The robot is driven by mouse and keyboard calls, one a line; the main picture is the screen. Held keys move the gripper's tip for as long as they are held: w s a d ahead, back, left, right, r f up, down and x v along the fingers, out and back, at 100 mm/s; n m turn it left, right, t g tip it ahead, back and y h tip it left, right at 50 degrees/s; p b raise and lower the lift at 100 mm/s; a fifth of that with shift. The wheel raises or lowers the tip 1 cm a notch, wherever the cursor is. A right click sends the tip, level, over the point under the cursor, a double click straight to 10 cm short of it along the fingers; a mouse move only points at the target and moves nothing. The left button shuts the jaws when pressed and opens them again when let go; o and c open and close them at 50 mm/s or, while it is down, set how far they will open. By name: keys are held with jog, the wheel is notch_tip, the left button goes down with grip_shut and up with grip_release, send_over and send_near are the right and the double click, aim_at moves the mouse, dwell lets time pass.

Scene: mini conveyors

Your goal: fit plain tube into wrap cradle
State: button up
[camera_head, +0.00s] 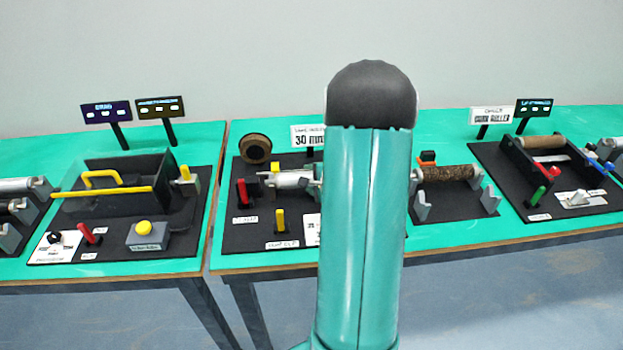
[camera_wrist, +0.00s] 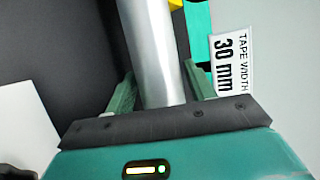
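A smooth silver tube (camera_wrist: 158,55) lies between the two green fingers of my gripper (camera_wrist: 158,80) in the wrist view. The fingers flank it closely on both sides; I cannot tell whether they press on it. In the head view a silver cylinder (camera_head: 288,180) lies crosswise at the 30 mm station, partly behind my arm. It appears to be the same tube. I cannot make out a wrap cradle clearly; the middle of that station is covered by my arm.
The tape width sign (camera_wrist: 232,65) stands beside the tube. A brown tape roll (camera_head: 255,149), a red lever (camera_head: 242,191) and a yellow lever (camera_head: 280,221) surround the 30 mm station. A cork-like roller (camera_head: 447,173) rests on grey supports to the right. A dark bin station (camera_head: 120,205) is left.

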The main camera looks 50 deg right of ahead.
jog(key=shift+r, duration=0.2)
jog(key=shift+s+r, duration=0.2)
jog(key=shift+s, duration=0.15)
jog(key=v, duration=1.1)
